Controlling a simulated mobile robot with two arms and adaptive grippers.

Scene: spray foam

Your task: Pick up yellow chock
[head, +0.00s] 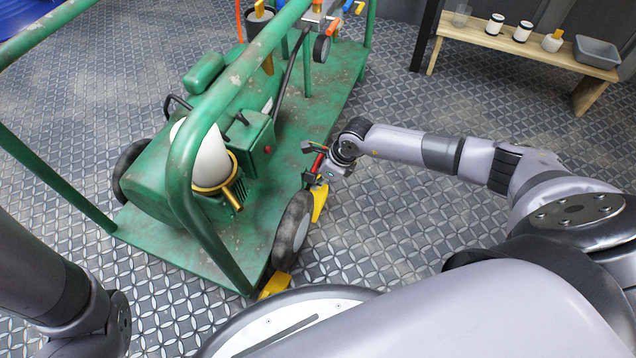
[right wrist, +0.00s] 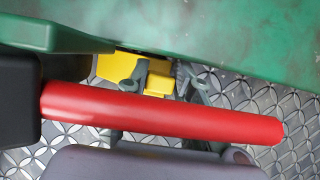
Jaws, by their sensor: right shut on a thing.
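A yellow chock (head: 319,204) stands on the floor against the far side of the cart's front wheel (head: 292,228). Another yellow chock (head: 275,285) lies at the near side of that wheel, partly hidden by my base. My right gripper (head: 316,181) reaches down beside the cart's edge at the far chock. In the right wrist view its fingers (right wrist: 164,80) are shut on a raised part of the yellow chock (right wrist: 112,68). A red bar (right wrist: 160,111) crosses in front of them and hides part of the grip. My left gripper is out of the frame.
The green cart (head: 235,235) with its machine and tall rails stands close along the right gripper's left side. A wooden bench (head: 530,48) with cups and a grey tub (head: 597,51) is at the back right. The patterned floor between is clear.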

